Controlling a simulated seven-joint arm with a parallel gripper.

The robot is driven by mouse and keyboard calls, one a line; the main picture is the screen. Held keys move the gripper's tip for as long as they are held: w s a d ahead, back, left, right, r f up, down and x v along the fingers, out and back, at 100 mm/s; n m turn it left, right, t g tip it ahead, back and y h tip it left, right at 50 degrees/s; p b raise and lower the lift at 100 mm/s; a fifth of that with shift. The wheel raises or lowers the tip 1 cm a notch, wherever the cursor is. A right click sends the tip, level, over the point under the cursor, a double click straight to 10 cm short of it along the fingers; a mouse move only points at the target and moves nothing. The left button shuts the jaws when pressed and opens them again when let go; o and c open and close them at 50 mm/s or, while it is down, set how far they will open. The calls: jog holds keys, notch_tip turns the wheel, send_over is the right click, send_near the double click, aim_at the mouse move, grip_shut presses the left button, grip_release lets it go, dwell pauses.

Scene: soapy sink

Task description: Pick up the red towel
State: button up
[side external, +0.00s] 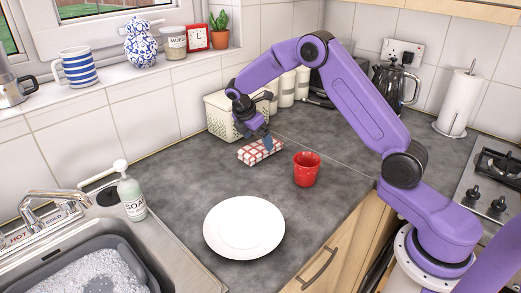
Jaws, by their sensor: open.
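The red towel (254,155) is a folded red-and-white checked cloth lying on the dark grey counter, in front of the cream basket. My gripper (267,142) is open, its fingers pointing down at the towel's right end. The fingers overlap the towel's upper right edge in this view. I cannot tell whether they touch the cloth or are just above it. Part of the towel's right end is hidden behind the fingers.
A red cup (307,170) stands close to the right of the towel. A white plate (244,228) lies nearer the front. The cream basket (219,118) stands behind. A soap bottle (131,194) and the sink are at left. Counter between towel and plate is clear.

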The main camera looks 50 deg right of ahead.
jog(key=shift+x, duration=1.45)
jog(key=shift+r, duration=0.1)
jog(key=c, duration=1)
jog(key=shift+r, duration=0.1)
jog(key=shift+r, duration=0.55)
notch_tip(320, 180, up, 2)
jog(key=shift+s+r, duration=0.2)
jog(key=shift+s+a+r, duration=0.3)
jog(key=shift+s+r, duration=1.25)
jog(key=shift+s, duration=0.7)
jog(key=shift+s+a+r, duration=0.35)
jog(key=shift+s+r, duration=1.2)
jog(key=shift+s, duration=0.7)
jog(key=shift+s+a+r, duration=0.3)
jog(key=shift+s+r, duration=1.25)
jog(key=shift+s, duration=0.75)
